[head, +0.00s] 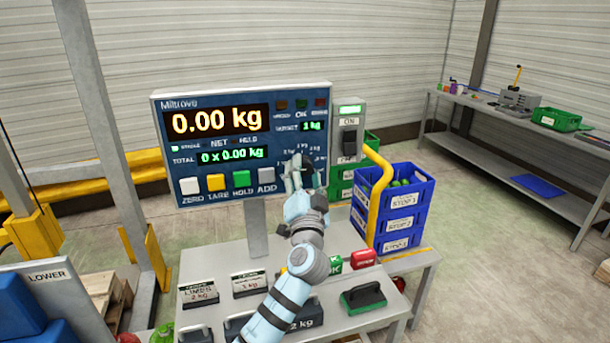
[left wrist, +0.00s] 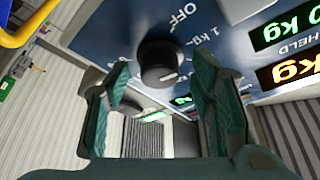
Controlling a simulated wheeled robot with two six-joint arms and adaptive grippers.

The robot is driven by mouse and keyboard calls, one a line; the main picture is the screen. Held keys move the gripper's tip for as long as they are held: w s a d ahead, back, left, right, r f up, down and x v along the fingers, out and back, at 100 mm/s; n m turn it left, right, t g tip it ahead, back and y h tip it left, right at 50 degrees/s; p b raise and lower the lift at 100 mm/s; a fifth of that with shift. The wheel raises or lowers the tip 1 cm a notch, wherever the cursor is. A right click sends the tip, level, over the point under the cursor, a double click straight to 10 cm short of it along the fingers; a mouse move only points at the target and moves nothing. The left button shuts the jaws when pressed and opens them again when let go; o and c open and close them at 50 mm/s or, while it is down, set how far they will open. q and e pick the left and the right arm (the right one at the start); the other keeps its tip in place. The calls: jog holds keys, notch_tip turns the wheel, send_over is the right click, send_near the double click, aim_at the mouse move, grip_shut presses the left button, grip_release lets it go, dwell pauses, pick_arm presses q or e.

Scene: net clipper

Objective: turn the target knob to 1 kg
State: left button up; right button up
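The target knob (left wrist: 160,62) is a dark round knob on the blue panel, with a small pale mark on its lower right side in the left wrist view. OFF and 1 kg labels are printed beside it. My left gripper (head: 294,170) is in front of the lower right part of the scale display (head: 222,183) and hides the knob in the head view. In the left wrist view its green-padded fingers are open, one on each side of the knob; I cannot tell whether they touch it. The TARGET readout (head: 312,126) shows 1 kg. My right gripper is not in view.
A switch box (head: 349,112) marked ON is right of the display. Blue crates (head: 400,222) and a yellow post (head: 378,200) stand to the right.

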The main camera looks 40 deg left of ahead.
pick_arm(q)
jog(key=v, duration=1.2)
jog(key=shift+s+f, duration=0.1)
